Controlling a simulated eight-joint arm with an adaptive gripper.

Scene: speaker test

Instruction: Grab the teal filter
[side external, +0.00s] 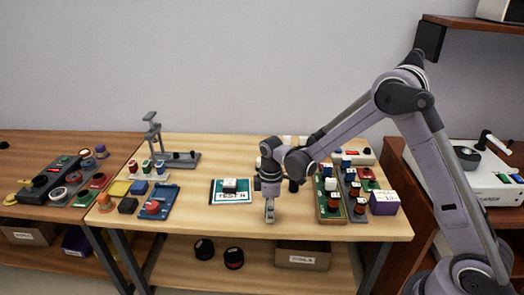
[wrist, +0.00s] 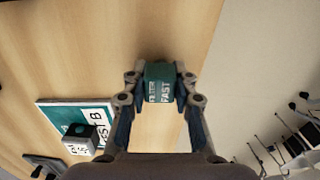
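The teal filter (wrist: 160,82) is a small block with white lettering that includes "FAST". In the wrist view it sits between the two fingertips of my gripper (wrist: 159,88), with a finger against each side. In the side view my gripper (side external: 269,217) points down over the front part of the light wood table, right of the test mat. The filter is not clearly visible there, hidden at the fingers. Whether it touches the table I cannot tell.
The teal-bordered test mat (side external: 217,198) holds a small dark and white cube (side external: 230,185). A green tray (side external: 323,211) of small parts and a purple box (side external: 384,203) stand right of my gripper. A grey stand (side external: 178,160) and a blue tray (side external: 165,193) are left.

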